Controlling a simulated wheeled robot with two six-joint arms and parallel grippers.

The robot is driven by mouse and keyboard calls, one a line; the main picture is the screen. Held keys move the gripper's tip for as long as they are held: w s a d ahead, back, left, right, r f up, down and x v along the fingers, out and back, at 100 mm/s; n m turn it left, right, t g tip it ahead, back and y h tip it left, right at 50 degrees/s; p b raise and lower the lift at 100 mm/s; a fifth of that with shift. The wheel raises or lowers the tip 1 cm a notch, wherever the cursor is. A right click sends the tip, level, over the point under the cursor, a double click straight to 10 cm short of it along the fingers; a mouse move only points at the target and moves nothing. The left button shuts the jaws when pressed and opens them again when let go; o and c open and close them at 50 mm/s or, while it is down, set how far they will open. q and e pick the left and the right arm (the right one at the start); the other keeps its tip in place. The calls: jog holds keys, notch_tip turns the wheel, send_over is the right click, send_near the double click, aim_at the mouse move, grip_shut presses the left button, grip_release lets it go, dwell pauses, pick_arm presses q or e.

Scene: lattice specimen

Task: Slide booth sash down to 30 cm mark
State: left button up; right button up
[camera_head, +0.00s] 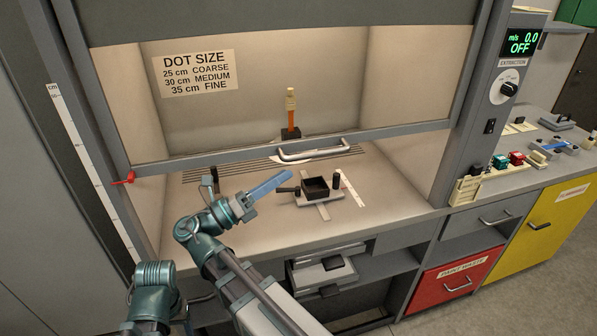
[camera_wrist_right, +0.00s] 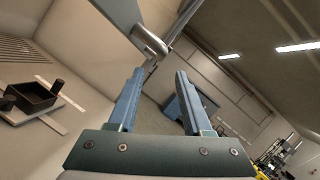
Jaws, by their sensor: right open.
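The booth sash (camera_head: 180,158) is a clear pane with a grey bottom rail, partly raised across the opening. Its silver bar handle (camera_head: 313,154) sits on the rail right of centre; one handle end (camera_wrist_right: 152,42) also shows in the right wrist view. A red pointer (camera_head: 123,179) at the rail's left end lies beside a white cm scale (camera_head: 88,160); its reading is too small to tell. My right gripper (camera_head: 284,175) has blue fingers, open and empty, below and left of the handle. In the wrist view the handle end is just beyond its fingertips (camera_wrist_right: 157,72). My left gripper is not visible.
A sign (camera_head: 194,73) lists 30 cm as MEDIUM. Inside, a black square dish (camera_head: 318,189) on a pale stand is near my fingers. An orange upright tool (camera_head: 291,115) stands at the back. The extraction display (camera_head: 522,42) reads OFF.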

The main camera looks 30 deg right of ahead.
jog(key=shift+b+v, duration=0.3)
jog(key=shift+v, duration=1.25)
jog(key=shift+d, duration=0.1)
notch_tip(320, 180, down, 24)
jog(key=s+d+m+y, duration=0.2)
jog(key=d+m+y, duration=0.1)
jog(key=m+y, duration=1.15)
jog(key=a+f+m+y, duration=0.5)
jog(key=a+m+y, duration=0.2)
jog(key=a+m, duration=0.35)
jog(key=s+a+r+n+h+p, duration=0.1)
jog(key=s+a+n, duration=0.2)
jog(key=s+a, duration=0.3)
jog(key=a, duration=0.4)
jog(key=shift+r+n, duration=0.3)
